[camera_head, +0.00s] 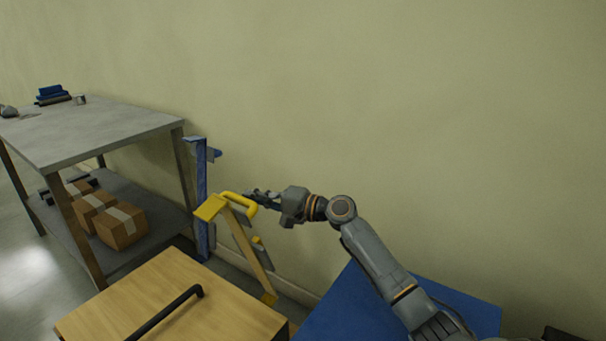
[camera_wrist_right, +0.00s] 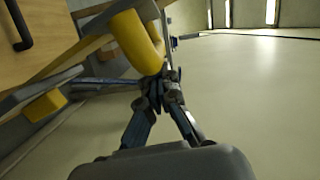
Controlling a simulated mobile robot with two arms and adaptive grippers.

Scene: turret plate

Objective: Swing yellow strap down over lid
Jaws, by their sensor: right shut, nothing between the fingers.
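The yellow strap (camera_head: 250,250) stands raised and tilted at the far right side of the wooden lid (camera_head: 110,310), with its flat yellow end (camera_head: 210,208) uppermost. A curved yellow handle (camera_head: 240,202) sits near that end; it also shows large in the right wrist view (camera_wrist_right: 138,42). The lid has a black bar handle (camera_head: 165,315). My right gripper (camera_head: 252,195) is shut and empty, close beside the yellow handle on its wall side. In the right wrist view its fingertips (camera_wrist_right: 158,88) meet just below the handle's curve; I cannot tell whether they touch it. My left gripper is not in view.
A grey shelf table (camera_head: 100,130) stands at the left, with cardboard boxes (camera_head: 122,226) on its lower shelf. A blue post (camera_head: 202,195) stands behind the strap. A blue surface (camera_head: 340,310) lies right of the wooden lid. The plain wall is close behind my right arm.

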